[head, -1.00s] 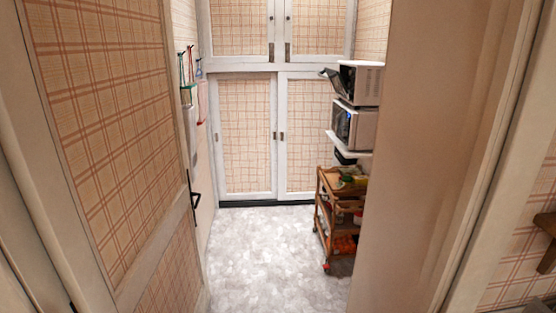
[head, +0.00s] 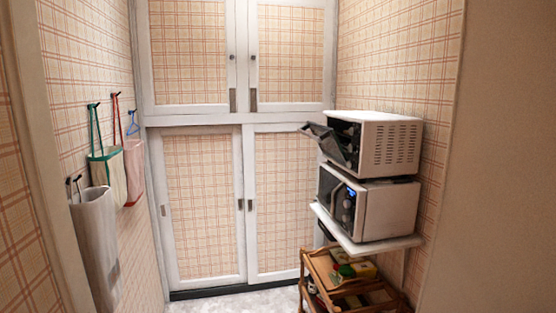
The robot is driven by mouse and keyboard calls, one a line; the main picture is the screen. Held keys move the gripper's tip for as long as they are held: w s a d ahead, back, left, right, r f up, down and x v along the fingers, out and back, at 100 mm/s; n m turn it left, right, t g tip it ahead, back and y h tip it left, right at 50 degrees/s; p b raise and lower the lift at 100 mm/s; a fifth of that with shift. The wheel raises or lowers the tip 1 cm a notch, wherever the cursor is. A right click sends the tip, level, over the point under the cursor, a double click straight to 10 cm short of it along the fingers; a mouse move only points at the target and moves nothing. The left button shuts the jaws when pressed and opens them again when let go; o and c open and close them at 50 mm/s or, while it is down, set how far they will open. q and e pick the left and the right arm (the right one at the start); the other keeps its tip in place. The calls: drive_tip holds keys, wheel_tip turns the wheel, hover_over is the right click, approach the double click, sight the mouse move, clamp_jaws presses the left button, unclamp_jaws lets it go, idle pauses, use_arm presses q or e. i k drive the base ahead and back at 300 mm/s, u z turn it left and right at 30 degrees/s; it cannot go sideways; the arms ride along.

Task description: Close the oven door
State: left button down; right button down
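A white oven (head: 388,143) with vents on its side sits on top of a second white appliance at the right of the head view. Its door (head: 326,141) hangs partly open, tilted out and down toward the left. The front opening faces left, so I see the inside only at a sharp angle. The lower appliance, a microwave (head: 381,208) with a lit blue display, has its door apparently shut. Neither of my grippers shows in the view.
Both appliances stand on a white wall shelf (head: 372,243). A wooden cart (head: 318,265) with items is below it. Aprons and bags (head: 107,170) hang on the left wall. White cabinets (head: 205,205) close the back. Grey floor (head: 235,303) lies ahead; a wall edge is at right.

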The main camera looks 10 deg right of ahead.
sight(328, 147)
drive_tip(key=i, duration=1.9)
